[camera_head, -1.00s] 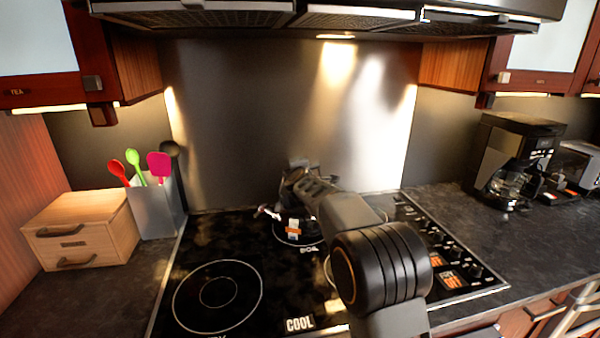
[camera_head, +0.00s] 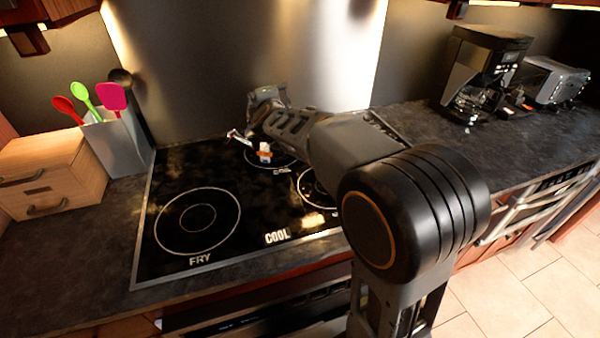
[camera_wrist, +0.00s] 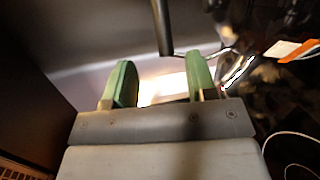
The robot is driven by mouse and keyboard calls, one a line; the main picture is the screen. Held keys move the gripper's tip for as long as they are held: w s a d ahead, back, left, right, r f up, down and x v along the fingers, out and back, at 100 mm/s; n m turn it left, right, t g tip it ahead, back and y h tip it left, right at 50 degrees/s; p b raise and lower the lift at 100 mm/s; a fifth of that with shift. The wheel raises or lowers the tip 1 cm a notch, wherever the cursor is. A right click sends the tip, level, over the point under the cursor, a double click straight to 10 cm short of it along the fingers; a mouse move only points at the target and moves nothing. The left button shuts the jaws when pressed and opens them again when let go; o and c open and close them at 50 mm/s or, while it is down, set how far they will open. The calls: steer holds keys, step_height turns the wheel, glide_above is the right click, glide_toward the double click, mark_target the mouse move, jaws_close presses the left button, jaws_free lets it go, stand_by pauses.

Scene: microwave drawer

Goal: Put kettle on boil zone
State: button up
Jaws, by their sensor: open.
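The boil zone is the back ring (camera_head: 283,169) on the black cooktop, with the word BOIL partly showing. An object I take for the kettle (camera_head: 238,137) stands at that ring, mostly hidden behind my arm; a light, spout-like part and a white-orange tag (camera_head: 264,153) show. The tag also shows at the right in the wrist view (camera_wrist: 290,48). My gripper (camera_wrist: 160,75) has two green fingers, apart, with nothing held between them. A dark upright bar (camera_wrist: 162,28) shows just beyond the fingertips. I cannot tell whether they touch anything.
The FRY ring (camera_head: 197,218) at front left is clear. A grey utensil holder (camera_head: 117,145) and wooden drawer box (camera_head: 50,180) stand left. A coffee maker (camera_head: 480,75) and toaster (camera_head: 550,80) stand at back right. The steel backsplash (camera_head: 230,60) rises behind the cooktop.

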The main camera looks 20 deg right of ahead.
steer(key=s+f+m+g+y, duration=0.1)
steer(key=s+f+m+g, duration=0.3)
steer(key=s, duration=0.6)
steer(key=s+d+f+m+g, duration=0.1)
steer(key=s+f+m+g, duration=0.3)
steer(key=s, duration=0.6)
steer(key=s+d+f+m+g+y, duration=0.1)
steer(key=s+f+m+g, duration=0.3)
steer(key=s+f+m, duration=0.4)
steer(key=shift+s+m+y, duration=0.3)
steer(key=shift+s+m, duration=0.4)
steer(key=shift+s, duration=0.9)
steer(key=shift+r+p, duration=0.5)
steer(key=shift+r, duration=0.2)
